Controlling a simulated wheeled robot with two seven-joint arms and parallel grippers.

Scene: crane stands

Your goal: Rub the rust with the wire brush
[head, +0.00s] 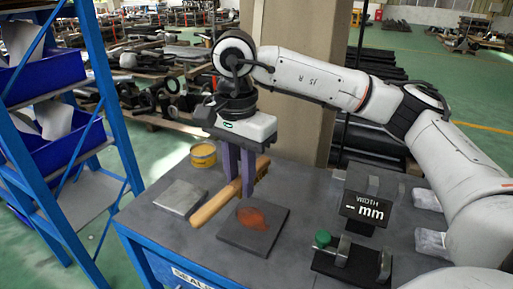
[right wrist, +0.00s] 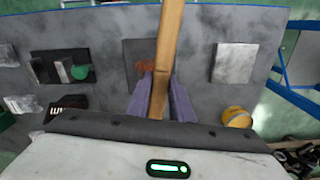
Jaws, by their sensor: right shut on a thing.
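The wire brush (head: 216,205) has a long wooden handle, with dark bristles at its far end in the head view. My right gripper (head: 240,192) is shut on the brush handle and holds it above the table; the handle also shows in the right wrist view (right wrist: 171,40). The rust (head: 252,218) is an orange-brown patch on a dark square plate (head: 262,239), which lies flat on the table. The brush is left of and behind the patch in the head view, apart from it as far as I can tell. My left gripper is not in view.
The grey table (head: 150,222) also bears a light metal plate (head: 181,197), a yellow tin (head: 203,155), a width display (head: 366,208) and a fixture with a green knob (head: 323,238). A blue rack (head: 110,95) with bins stands at left, and a pillar (head: 300,120) behind.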

